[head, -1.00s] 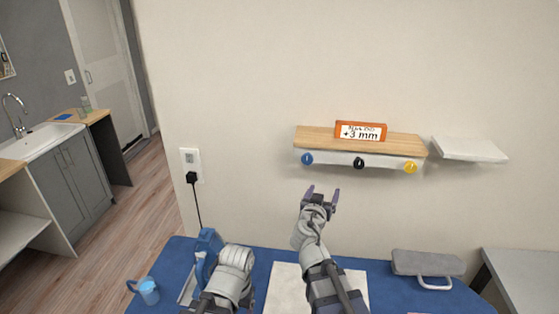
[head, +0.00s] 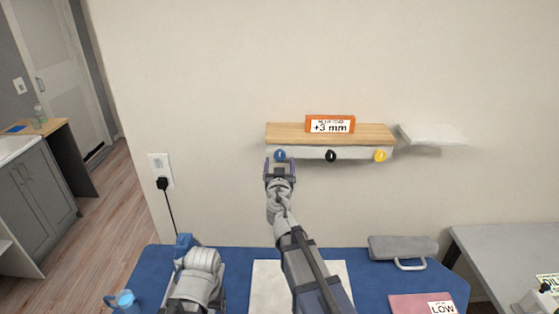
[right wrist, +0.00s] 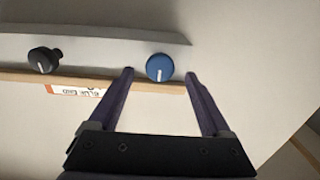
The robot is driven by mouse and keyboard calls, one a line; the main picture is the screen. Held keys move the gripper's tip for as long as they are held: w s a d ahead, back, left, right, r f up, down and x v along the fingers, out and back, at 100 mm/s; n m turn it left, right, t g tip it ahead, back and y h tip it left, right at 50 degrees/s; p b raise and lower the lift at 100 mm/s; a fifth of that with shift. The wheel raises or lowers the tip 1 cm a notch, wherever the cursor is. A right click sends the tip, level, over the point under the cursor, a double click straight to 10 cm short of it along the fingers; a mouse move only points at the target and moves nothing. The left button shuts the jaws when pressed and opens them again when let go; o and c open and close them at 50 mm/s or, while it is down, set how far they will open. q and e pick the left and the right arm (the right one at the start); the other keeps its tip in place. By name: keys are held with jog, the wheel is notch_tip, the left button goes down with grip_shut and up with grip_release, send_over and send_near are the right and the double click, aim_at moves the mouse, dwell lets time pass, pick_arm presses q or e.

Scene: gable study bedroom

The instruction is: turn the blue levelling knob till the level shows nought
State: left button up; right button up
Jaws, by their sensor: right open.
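The blue levelling knob (head: 280,155) is at the left end of the white front strip under a wooden shelf (head: 330,134). The orange level display (head: 330,125) on the shelf reads "+3 mm". My right gripper (head: 280,166) is open just below the blue knob. In the right wrist view the blue knob (right wrist: 159,67) sits between the two fingertips, with a gap on each side. Its white pointer line runs straight down in that picture.
A black knob (head: 331,156) and a yellow knob (head: 380,156) sit to the right on the same strip. A small white shelf (head: 432,135) is beside it. Below, a blue table (head: 240,262) holds a mug (head: 125,301), a grey handled block (head: 403,248) and a red "LOW" card (head: 415,304).

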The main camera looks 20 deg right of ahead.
aim_at(280, 154)
jog(key=x, duration=0.2)
jog(key=shift+w, duration=0.35)
jog(key=shift+s, duration=0.1)
grip_shut()
